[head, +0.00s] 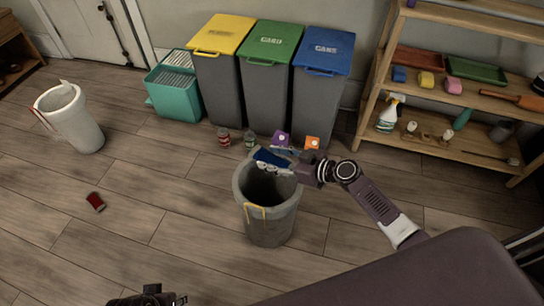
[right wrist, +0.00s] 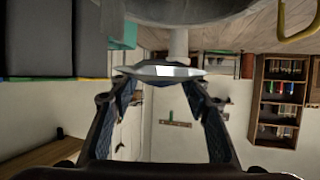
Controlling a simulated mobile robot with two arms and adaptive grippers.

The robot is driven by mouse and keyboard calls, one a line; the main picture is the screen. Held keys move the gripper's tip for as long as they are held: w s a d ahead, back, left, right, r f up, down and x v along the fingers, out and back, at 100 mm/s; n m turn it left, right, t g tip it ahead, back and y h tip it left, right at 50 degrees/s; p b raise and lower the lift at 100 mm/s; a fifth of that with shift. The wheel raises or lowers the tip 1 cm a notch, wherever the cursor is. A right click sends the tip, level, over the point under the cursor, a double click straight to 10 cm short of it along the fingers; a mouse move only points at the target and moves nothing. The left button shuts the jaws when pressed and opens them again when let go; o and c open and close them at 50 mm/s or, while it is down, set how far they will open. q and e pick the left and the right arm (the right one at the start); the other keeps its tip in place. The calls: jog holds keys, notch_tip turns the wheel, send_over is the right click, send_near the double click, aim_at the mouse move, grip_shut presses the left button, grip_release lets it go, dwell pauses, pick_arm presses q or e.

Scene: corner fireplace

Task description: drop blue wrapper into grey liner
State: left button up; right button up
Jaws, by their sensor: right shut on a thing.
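The blue wrapper (head: 268,157), blue with a pale silvery edge, is held over the far part of the opening of a grey bin. In the right wrist view it shows edge-on as a thin silvery shape (right wrist: 160,71) between the fingertips. My right gripper (head: 290,165) is shut on it, reaching in from the right above the bin rim. The grey liner (head: 242,186) lines the round bin, with a yellow drawstring (head: 256,210) hanging at the front. The bin's inside is dark. My left gripper (head: 165,299) is partly cut off at the bottom edge; its jaws are unclear.
Yellow, green and blue lidded bins (head: 270,45) and a teal crate (head: 174,90) stand behind. A wooden shelf (head: 470,95) stands at right.

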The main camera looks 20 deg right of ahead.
jog(key=o, duration=0.8)
jog(key=shift+c, duration=0.2)
jog(key=shift+d, duration=0.1)
jog(key=v, duration=1.2)
